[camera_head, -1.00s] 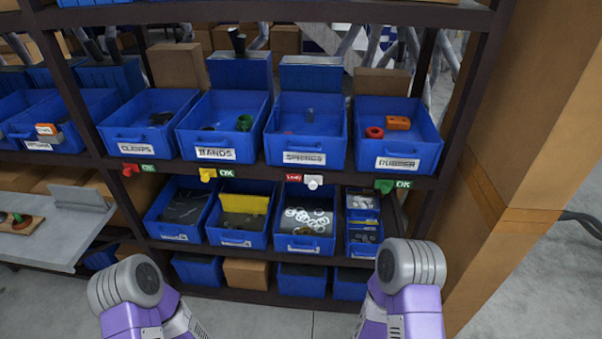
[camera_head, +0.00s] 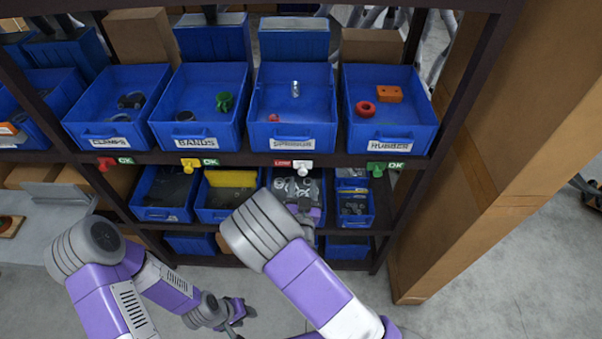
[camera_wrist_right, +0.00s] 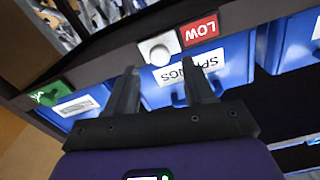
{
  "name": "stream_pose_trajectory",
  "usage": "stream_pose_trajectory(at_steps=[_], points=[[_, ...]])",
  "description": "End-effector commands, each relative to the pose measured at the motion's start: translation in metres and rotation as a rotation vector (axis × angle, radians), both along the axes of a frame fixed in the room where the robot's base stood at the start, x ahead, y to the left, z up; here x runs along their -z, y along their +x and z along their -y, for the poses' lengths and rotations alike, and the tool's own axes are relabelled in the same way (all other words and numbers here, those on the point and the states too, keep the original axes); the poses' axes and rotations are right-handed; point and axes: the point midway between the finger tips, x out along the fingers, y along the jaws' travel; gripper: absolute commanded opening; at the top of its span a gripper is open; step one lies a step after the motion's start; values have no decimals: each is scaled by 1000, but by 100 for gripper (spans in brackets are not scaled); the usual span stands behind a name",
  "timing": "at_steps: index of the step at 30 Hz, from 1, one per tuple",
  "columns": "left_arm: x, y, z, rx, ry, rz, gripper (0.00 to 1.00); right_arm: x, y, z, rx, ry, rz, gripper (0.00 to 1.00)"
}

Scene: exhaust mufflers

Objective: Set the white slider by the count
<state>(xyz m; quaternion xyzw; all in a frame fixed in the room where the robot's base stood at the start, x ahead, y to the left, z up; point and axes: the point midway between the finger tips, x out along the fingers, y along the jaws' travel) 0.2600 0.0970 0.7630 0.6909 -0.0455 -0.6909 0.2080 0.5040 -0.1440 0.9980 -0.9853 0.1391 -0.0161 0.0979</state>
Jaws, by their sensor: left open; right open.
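The white slider (camera_head: 302,172) sits on the shelf edge under the SPRINGS bin (camera_head: 316,140), at the right of a red LOW tag (camera_head: 283,164). The bin holds a silver piece (camera_head: 295,90) and a small red piece (camera_head: 273,118). My right gripper (camera_head: 309,207) is open just below the slider. In the right wrist view, seen upside down, its open fingers (camera_wrist_right: 160,72) point at the shelf edge, with the white slider (camera_wrist_right: 155,50) just beyond and between the tips, apart from them. My left gripper (camera_head: 236,308) is open and empty, low in front of the shelf.
Red (camera_head: 107,164), yellow (camera_head: 190,165) and green (camera_head: 377,169) sliders sit along the same edge, with OK tags. CLAMPS (camera_head: 117,108), BANDS (camera_head: 199,105) and RUBBER (camera_head: 390,108) bins stand above. A bin of rings (camera_head: 283,188) is below, partly hidden by my right arm.

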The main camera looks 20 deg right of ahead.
Motion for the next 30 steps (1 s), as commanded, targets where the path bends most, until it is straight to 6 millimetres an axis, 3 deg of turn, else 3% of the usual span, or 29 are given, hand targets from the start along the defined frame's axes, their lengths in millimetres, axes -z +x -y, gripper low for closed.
stream_pose_trajectory(at_steps=[7,18,28,30], points=[[-3,0,0,0,0,0,43,0,31,9,1,-1,-1,53],[-3,0,0,0,0,1,43,0,36,11,-1,-1,-3,51],[-3,0,0,0,0,1,43,0,36,11,-1,-1,-3,1],[-3,0,0,0,0,1,43,0,36,11,-1,-1,-3,0]])
